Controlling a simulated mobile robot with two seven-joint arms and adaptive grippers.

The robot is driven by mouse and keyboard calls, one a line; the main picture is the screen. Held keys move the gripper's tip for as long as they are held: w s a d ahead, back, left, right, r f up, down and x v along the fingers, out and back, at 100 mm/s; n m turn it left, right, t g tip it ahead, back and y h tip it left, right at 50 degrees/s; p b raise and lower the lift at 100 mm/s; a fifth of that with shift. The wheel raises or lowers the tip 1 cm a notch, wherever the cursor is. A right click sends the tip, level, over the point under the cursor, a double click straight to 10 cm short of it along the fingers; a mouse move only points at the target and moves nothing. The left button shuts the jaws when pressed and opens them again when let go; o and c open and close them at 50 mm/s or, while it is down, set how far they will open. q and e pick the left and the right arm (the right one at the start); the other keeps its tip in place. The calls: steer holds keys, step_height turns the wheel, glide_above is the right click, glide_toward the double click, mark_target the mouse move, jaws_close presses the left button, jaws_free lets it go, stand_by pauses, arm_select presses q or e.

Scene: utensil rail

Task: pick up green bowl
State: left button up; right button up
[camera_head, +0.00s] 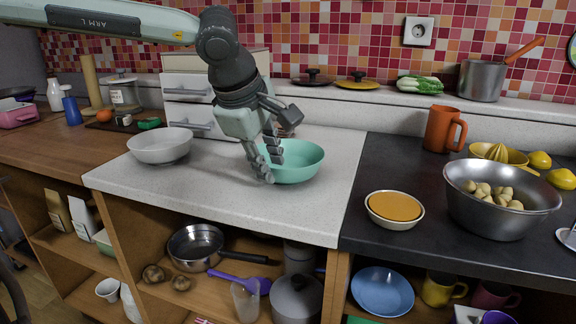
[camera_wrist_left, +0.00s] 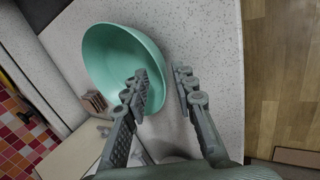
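The green bowl (camera_head: 302,164) stands upright on the pale speckled counter (camera_head: 225,190) in the head view. It also fills the upper left of the left wrist view (camera_wrist_left: 107,58) and looks empty. My left gripper (camera_head: 271,168) is at the bowl's near left rim, fingers pointing down. In the left wrist view the gripper (camera_wrist_left: 161,75) is open, with one finger over the bowl's inside and the other outside its rim. I cannot tell whether either finger touches the bowl. My right gripper is not in view.
A white bowl (camera_head: 160,146) stands on the counter to the left. On the dark counter at right are an orange mug (camera_head: 443,129), a small orange-filled dish (camera_head: 394,208) and a large metal bowl (camera_head: 500,215). The pale counter's front strip is clear.

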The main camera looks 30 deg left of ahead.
arm_select(q)
steer(key=x, duration=0.2)
steer(key=shift+w+f, duration=0.2)
steer(key=shift+f, duration=0.05)
jaws_close()
steer(key=shift+r, duration=0.1)
step_height(320, 180, up, 4)
steer(key=shift+w+r, duration=0.1)
steer(key=s+a+r, duration=0.1)
steer(key=a+r, duration=0.5)
steer(key=a, duration=0.5)
steer(key=shift+a+r, duration=0.35)
steer(key=shift+s, duration=0.1)
